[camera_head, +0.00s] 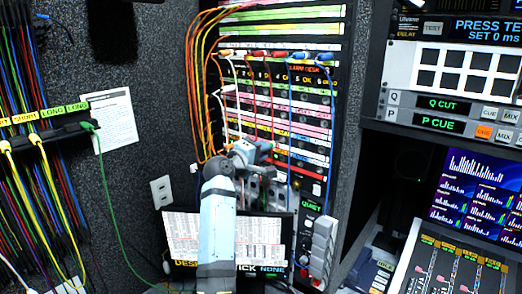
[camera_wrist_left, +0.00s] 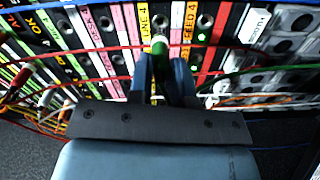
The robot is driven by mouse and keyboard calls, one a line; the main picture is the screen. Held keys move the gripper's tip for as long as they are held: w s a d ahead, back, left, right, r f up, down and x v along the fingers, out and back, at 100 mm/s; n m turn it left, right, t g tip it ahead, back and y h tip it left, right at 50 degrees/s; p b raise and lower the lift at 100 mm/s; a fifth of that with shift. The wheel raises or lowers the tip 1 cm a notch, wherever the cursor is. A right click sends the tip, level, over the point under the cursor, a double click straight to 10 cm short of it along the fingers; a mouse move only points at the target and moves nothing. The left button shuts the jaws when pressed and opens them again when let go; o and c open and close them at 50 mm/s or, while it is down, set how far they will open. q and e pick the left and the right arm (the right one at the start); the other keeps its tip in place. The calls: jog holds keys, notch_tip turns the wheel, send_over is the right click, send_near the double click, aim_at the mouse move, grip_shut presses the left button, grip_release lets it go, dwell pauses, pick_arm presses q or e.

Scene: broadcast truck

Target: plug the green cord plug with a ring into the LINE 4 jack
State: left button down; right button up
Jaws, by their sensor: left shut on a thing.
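My left gripper (camera_head: 262,150) is up against the patch panel in the head view. In the left wrist view its two dark fingers (camera_wrist_left: 164,72) are shut on the green plug (camera_wrist_left: 159,44), whose far end points at the panel. The yellow LINE 4 label (camera_wrist_left: 144,17) is just left of the plug's end. A jack (camera_wrist_left: 160,20) shows beside that label, in line with the plug. I cannot tell whether the tip is inside it. A ring on the plug is not clear. The held plug is not distinct in the head view. My right gripper is out of view.
Orange, white and blue patch cords (camera_head: 200,95) hang across the panel. Another green cord end (camera_head: 88,126) is at the cord rack on the left. A screen (camera_head: 185,230) stands below the panel.

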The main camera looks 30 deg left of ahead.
aim_at(275, 143)
pick_arm(q)
jog(key=shift+p, duration=0.55)
dwell(0.9)
jog(key=shift+w+d, duration=0.2)
jog(key=shift+w, duration=1.9)
jog(key=c, duration=1)
grip_release()
jog(key=s+b, duration=0.1)
jog(key=s, duration=0.3)
jog(key=s+b, duration=0.1)
jog(key=s, duration=0.4)
jog(key=s+a+b, duration=0.1)
jog(key=s, duration=0.3)
jog(key=shift+s+a, duration=0.1)
jog(key=shift+s, duration=0.3)
